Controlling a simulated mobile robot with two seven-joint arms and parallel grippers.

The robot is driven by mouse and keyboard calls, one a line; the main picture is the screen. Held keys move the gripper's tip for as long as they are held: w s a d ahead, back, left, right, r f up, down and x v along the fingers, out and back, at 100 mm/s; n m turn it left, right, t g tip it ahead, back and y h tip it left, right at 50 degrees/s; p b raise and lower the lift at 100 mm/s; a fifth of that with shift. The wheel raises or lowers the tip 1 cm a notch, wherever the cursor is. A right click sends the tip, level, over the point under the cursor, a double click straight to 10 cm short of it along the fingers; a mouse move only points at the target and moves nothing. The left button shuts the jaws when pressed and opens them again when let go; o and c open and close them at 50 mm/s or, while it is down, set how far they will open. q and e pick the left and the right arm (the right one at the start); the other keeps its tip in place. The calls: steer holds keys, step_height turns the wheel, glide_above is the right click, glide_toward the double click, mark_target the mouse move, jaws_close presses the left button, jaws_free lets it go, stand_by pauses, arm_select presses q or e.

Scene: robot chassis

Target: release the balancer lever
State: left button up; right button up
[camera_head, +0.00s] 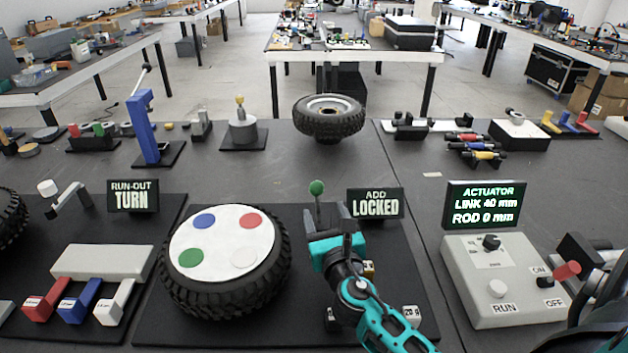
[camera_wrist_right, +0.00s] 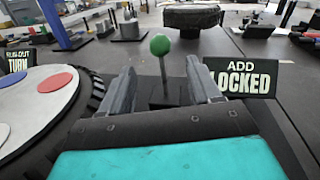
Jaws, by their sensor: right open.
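The balancer lever is a thin dark rod with a green ball knob (camera_head: 316,187), standing about upright beside the wheel. The knob also shows in the right wrist view (camera_wrist_right: 160,45), between and beyond my fingertips. A sign reading "ADD LOCKED" (camera_head: 375,203) stands just right of the lever. The balancer wheel (camera_head: 225,290) has a white disc (camera_head: 222,240) with blue, red, green and white spots. My right gripper (camera_wrist_right: 158,80) is open, with its two fingers on either side of the rod; whether they touch it I cannot tell. My left gripper is not in view.
A "RUN-OUT TURN" sign (camera_head: 133,196) stands at the left, behind red, blue and white levers (camera_head: 82,300). A control box (camera_head: 505,280) with an actuator display (camera_head: 484,205) is at the right. Bare table lies behind the lever.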

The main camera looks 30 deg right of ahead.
mark_target(317, 191)
steer(key=x, duration=1.1)
steer(key=shift+w+b, duration=0.15)
steer(key=shift+b, duration=0.15)
jaws_close()
